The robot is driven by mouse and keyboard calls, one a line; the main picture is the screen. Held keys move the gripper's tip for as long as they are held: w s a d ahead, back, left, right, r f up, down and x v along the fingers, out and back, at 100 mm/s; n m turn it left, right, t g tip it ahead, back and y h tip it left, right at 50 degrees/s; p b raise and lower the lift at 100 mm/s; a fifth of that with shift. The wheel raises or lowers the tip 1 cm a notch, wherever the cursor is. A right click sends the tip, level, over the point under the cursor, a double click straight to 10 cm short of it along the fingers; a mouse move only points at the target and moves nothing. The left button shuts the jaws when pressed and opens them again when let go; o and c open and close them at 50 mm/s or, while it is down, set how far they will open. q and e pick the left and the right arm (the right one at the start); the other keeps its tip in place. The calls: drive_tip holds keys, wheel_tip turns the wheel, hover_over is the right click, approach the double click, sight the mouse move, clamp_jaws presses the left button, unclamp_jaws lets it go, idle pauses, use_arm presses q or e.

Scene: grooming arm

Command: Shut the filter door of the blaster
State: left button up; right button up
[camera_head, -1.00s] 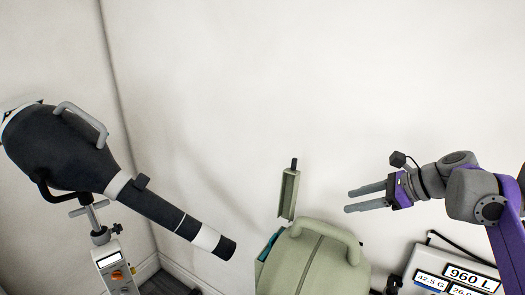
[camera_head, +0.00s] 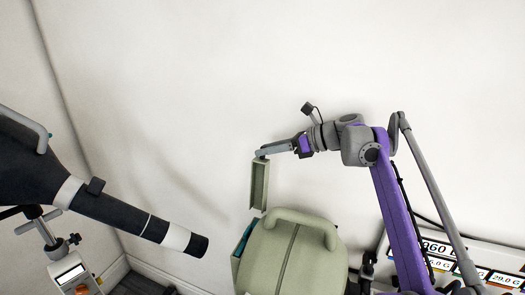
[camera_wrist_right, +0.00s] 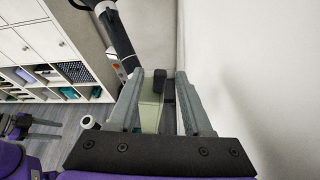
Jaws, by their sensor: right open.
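The blaster (camera_head: 276,252) is a pale green rounded body with a handle on top, at the bottom middle of the head view. Its filter door (camera_head: 259,185) is a narrow green panel standing up, open, at the blaster's back left. My right gripper (camera_head: 262,153) is open at the door's top end, and hides the dark tab there in the head view. In the right wrist view, the dark tab (camera_wrist_right: 160,80) and pale green door (camera_wrist_right: 151,113) show between the spread fingers; contact cannot be told.
A dark dryer nozzle (camera_head: 120,212) with white bands on a stand points toward the blaster from the left. A panel with labels (camera_head: 500,262) lies behind my right arm. A white wall is behind; shelves (camera_wrist_right: 45,55) show in the wrist view.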

drive_tip(key=shift+x, duration=0.9)
drive_tip(key=shift+c, duration=0.3)
clamp_jaws()
idle(0.6)
